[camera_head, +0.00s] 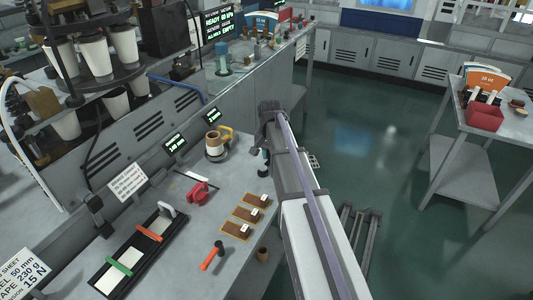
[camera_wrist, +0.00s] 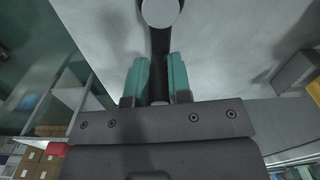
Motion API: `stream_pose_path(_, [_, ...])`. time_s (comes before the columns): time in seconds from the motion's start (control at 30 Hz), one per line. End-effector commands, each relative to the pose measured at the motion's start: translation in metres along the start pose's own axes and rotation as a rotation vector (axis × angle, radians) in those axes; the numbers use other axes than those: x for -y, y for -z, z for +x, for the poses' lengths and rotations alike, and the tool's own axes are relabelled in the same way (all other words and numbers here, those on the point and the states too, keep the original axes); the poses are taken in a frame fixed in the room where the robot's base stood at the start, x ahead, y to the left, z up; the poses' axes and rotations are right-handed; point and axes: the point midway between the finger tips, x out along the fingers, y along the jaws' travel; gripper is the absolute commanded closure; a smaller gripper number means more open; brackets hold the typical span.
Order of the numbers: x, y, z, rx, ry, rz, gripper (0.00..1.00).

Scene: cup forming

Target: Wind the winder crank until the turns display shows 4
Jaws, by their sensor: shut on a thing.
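My gripper (camera_wrist: 159,88) shows in the wrist view with its two teal fingers shut on a dark bar (camera_wrist: 161,45), which appears to be the winder crank. The bar ends in a round grey knob (camera_wrist: 160,10) beyond the fingertips. In the head view my arm reaches over the bench's right edge and hides most of the gripper and crank. Two small dark displays with green text, a left one (camera_head: 175,142) and a right one (camera_head: 212,115), stand behind the bench top. Their text is too small to read, and I cannot tell which is the turns display.
A brown cup-shaped piece (camera_head: 212,143) with a tan handle stands on a round base left of my arm. A red tool (camera_head: 198,192), brown pads (camera_head: 244,213), an orange-handled tool (camera_head: 211,256) and a black tray (camera_head: 110,278) lie on the bench (camera_head: 175,252). Open floor lies right.

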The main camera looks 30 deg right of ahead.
Motion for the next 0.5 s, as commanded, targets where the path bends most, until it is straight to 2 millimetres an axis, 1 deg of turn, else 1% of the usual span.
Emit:
stream_pose_path(0.2, [-0.009, -0.003, 0.0, 0.0, -0.001, 0.168, 1.0])
stream_pose_path(0.5, [-0.015, -0.006, 0.0, 0.001, -0.001, 0.315, 1.0])
